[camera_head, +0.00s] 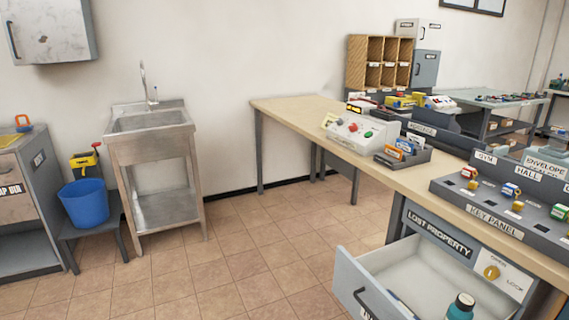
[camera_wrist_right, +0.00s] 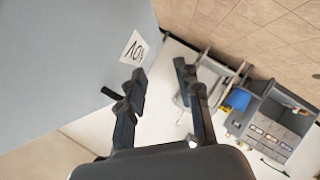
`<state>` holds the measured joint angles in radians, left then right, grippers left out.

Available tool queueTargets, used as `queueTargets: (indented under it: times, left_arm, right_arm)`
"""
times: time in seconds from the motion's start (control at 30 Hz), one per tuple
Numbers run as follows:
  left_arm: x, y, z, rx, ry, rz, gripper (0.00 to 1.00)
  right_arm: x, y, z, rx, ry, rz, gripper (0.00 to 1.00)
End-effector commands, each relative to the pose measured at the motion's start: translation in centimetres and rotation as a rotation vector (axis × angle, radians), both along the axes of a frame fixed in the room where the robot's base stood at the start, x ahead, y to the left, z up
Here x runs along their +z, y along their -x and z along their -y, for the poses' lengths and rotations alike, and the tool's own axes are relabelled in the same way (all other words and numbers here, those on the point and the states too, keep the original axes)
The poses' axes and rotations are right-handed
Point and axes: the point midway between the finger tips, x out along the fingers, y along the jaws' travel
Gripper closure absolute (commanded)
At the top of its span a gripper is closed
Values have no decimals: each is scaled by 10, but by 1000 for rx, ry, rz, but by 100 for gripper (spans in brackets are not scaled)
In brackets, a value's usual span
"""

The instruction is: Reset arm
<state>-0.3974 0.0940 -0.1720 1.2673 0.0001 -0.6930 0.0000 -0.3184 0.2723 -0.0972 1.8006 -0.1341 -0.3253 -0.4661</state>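My right gripper (camera_wrist_right: 159,72) shows in the right wrist view with its two dark fingers spread apart. Nothing is between them. A large grey-blue panel (camera_wrist_right: 70,50) with a white label (camera_wrist_right: 135,48) and a dark handle lies beside the left finger; I cannot tell whether they touch. Neither gripper shows in the head view, and my left gripper is in no frame.
In the head view, the lost property drawer (camera_head: 372,277) stands open at lower right, with a teal bottle (camera_head: 461,308) inside. The long table (camera_head: 290,108) carries a key panel (camera_head: 490,231). A sink (camera_head: 150,120) and blue bucket (camera_head: 84,203) stand left. Middle floor is clear.

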Motion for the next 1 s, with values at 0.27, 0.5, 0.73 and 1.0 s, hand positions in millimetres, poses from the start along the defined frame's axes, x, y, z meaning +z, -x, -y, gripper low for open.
queueTargets:
  times: [0.27, 0.5, 0.73, 1.0]
  left_arm:
    - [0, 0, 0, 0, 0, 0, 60]
    - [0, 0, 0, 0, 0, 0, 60]
    - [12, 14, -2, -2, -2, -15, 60]
    - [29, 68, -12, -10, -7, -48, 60]
  right_arm:
    - [-178, 115, -15, -260, -262, -503, 66]
    - [-260, 219, -39, -461, -381, -811, 66]
    - [-277, 290, -51, -574, -416, -973, 66]
    - [-259, 343, -41, -575, -399, -1003, 66]
